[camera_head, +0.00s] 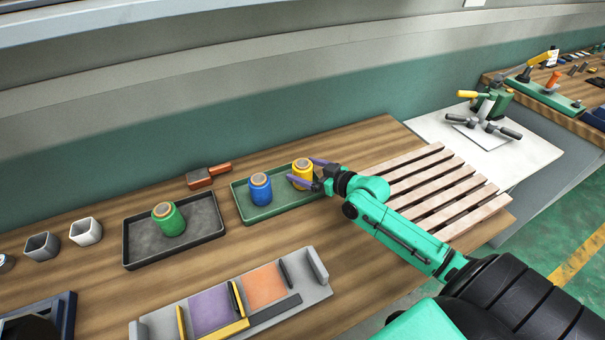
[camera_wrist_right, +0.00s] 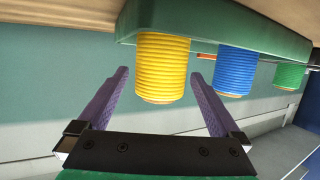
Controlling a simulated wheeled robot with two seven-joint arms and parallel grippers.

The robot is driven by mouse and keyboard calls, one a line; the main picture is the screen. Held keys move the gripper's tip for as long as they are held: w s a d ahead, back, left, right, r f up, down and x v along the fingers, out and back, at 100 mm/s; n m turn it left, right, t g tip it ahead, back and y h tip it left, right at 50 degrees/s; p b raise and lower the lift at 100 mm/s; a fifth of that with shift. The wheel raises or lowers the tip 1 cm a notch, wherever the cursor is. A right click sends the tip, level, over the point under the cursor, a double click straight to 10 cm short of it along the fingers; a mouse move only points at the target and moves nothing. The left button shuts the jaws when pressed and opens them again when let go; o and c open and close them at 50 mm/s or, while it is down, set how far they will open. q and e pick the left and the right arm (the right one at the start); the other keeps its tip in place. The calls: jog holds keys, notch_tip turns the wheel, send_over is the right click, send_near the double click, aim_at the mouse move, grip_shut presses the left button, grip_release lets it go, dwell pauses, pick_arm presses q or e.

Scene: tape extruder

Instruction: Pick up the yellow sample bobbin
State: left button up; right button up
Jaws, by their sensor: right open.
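The yellow sample bobbin (camera_head: 302,168) stands upright at the right part of a green tray (camera_head: 285,208). My right gripper (camera_head: 306,171) is open, with its purple fingers reaching toward the yellow bobbin from the right. In the right wrist view the picture is inverted. There the yellow bobbin (camera_wrist_right: 162,60) lies between the lines of the two spread fingers (camera_wrist_right: 160,76), near their tips. I see no clear contact. My left gripper is not in view.
A blue bobbin (camera_head: 260,190) stands close beside the yellow one in the same tray. A green bobbin (camera_head: 168,218) stands in a dark tray (camera_head: 212,232). A slatted wooden rack (camera_head: 455,207) lies under my right arm. A fixture with coloured pads (camera_head: 208,310) lies in front.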

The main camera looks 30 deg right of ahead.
jog(key=x, duration=0.4)
jog(key=shift+w, duration=0.3)
jog(key=shift+s, duration=0.15)
jog(key=c, duration=1.5)
